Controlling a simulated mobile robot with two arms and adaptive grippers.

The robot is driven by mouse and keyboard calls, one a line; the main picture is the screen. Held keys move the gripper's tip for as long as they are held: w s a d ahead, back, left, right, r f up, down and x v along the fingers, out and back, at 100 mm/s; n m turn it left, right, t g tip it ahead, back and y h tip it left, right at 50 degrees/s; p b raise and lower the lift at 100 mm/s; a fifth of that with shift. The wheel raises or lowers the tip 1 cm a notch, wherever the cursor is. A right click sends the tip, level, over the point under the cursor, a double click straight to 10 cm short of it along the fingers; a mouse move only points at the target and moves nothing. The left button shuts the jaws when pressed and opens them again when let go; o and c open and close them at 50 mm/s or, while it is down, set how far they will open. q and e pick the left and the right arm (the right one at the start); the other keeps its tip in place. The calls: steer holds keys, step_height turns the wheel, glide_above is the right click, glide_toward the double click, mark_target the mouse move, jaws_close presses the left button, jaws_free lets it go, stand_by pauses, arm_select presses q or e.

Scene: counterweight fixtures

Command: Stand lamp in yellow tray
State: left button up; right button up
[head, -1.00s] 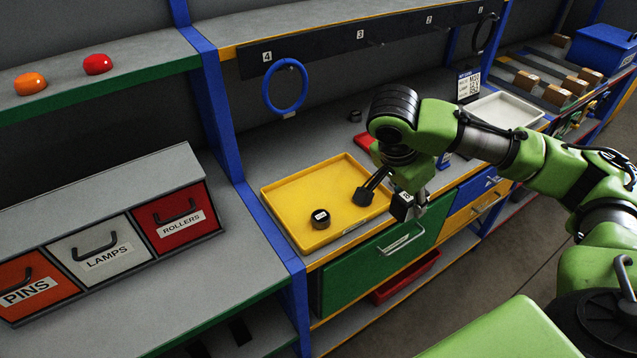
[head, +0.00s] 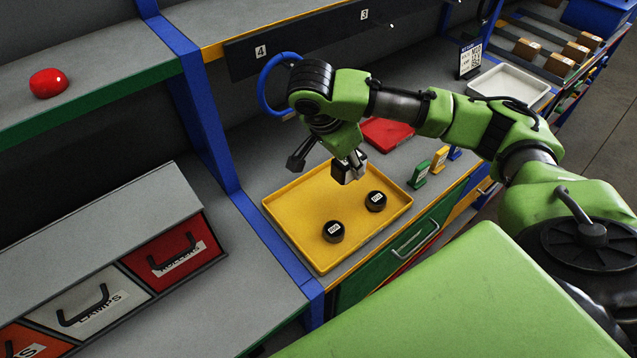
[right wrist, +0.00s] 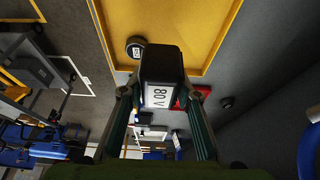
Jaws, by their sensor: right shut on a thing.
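The yellow tray (head: 290,235) lies on the grey bench; its floor and rim also show in the right wrist view (right wrist: 232,40). My right gripper (head: 350,163) is over the back part of the tray. It is shut on a black block labelled "80 V" (right wrist: 160,68), which seems to be the lamp. In the head view the lamp (head: 345,175) is partly hidden by the fingers. I cannot tell whether it touches the tray. Two black labelled discs, one nearer the front corner (head: 333,231) and one to the right (head: 376,201), sit in the tray. My left gripper is not in view.
A blue ring (head: 262,88) hangs behind the tray. A red item (head: 388,133) and small green (head: 419,175) and yellow (head: 440,158) pieces stand to its right. A blue post (head: 203,125) rises on the left. The tray's left part is clear.

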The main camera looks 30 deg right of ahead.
steer(key=w+a+f, duration=0.1)
steer(key=f, duration=0.1)
steer(key=w+a+f+p, duration=0.1)
steer(key=w+a+f, duration=0.1)
steer(key=w+a+f+p, duration=0.1)
steer(key=a+f, duration=0.1)
steer(key=shift+w, duration=0.15)
steer(key=shift+w+a+f, duration=0.1)
steer(key=shift+a+f, duration=0.05)
steer(key=shift+f, duration=0.1)
step_height(320, 180, down, 3)
steer(key=shift+w+a+f+p, duration=0.1)
steer(key=shift+w+a+p, duration=0.05)
steer(key=shift+p, duration=0.45)
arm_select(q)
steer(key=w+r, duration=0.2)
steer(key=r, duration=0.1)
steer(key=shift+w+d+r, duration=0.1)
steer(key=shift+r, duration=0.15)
arm_select(e)
steer(key=shift+f, duration=0.2)
steer(key=o, duration=0.9)
steer(key=shift+f, duration=0.15)
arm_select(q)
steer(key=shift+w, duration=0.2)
arm_select(e)
steer(key=o, duration=0.4)
